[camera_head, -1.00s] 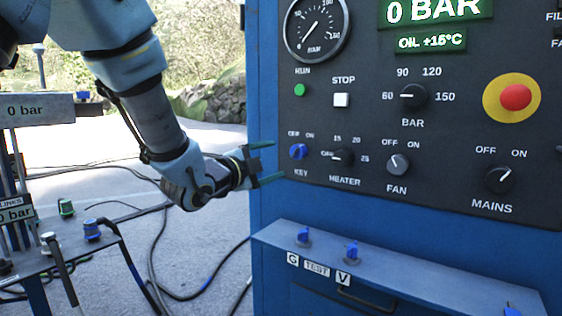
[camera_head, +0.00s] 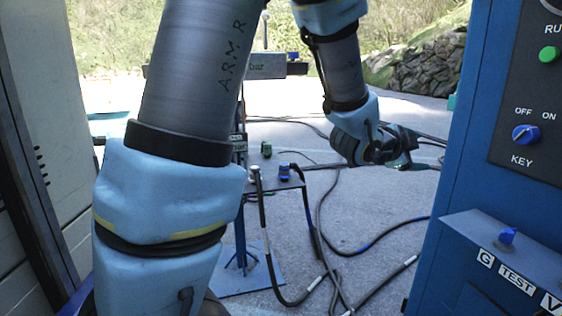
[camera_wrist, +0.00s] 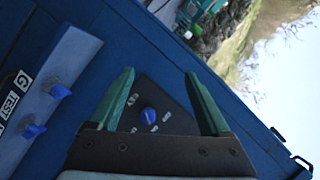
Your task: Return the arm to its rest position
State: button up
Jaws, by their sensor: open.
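My arm (camera_head: 196,75) fills the left and middle of the head view, with its upper links close to the camera. My gripper (camera_head: 408,163) hangs at the far end of the arm, to the left of the blue cabinet, with no contact visible. In the wrist view my gripper (camera_wrist: 160,74) has its two green fingers spread apart with nothing held between them. The blue key knob (camera_wrist: 148,116) on the dark panel shows beyond the fingers. The key knob also shows in the head view (camera_head: 526,134), below a green button.
A small stand (camera_head: 268,187) with hoses is behind my arm. Cables (camera_head: 375,240) lie on the paving. A grey cabinet (camera_head: 30,150) borders the left.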

jog(key=w+a+f+n+y, duration=0.2)
jog(key=a+f+n+y, duration=0.15)
jog(key=a, duration=0.45)
jog(key=w+a+f+n+y, duration=0.1)
jog(key=a+f+n+y, duration=0.2)
jog(key=a, duration=0.4)
jog(key=w+a+f+n+y, duration=0.25)
jog(key=a+n, duration=0.25)
jog(key=a, duration=0.3)
jog(key=s+a+f+n+g+y, duration=0.1)
jog(key=s+a+f+n+g, duration=0.15)
jog(key=a, duration=0.25)
jog(key=s+a+f+n+g+y, duration=0.1)
jog(key=s+a+f+n+y, duration=0.1)
jog(key=s+a+n, duration=0.3)
jog(key=s+a+f+n+g, duration=0.2)
jog(key=s+a+g, duration=0.1)
jog(key=s+a, duration=0.3)
notch_tip(320, 180, up, 14)
jog(key=p, duration=1.3)
jog(key=shift+p, duration=0.3)
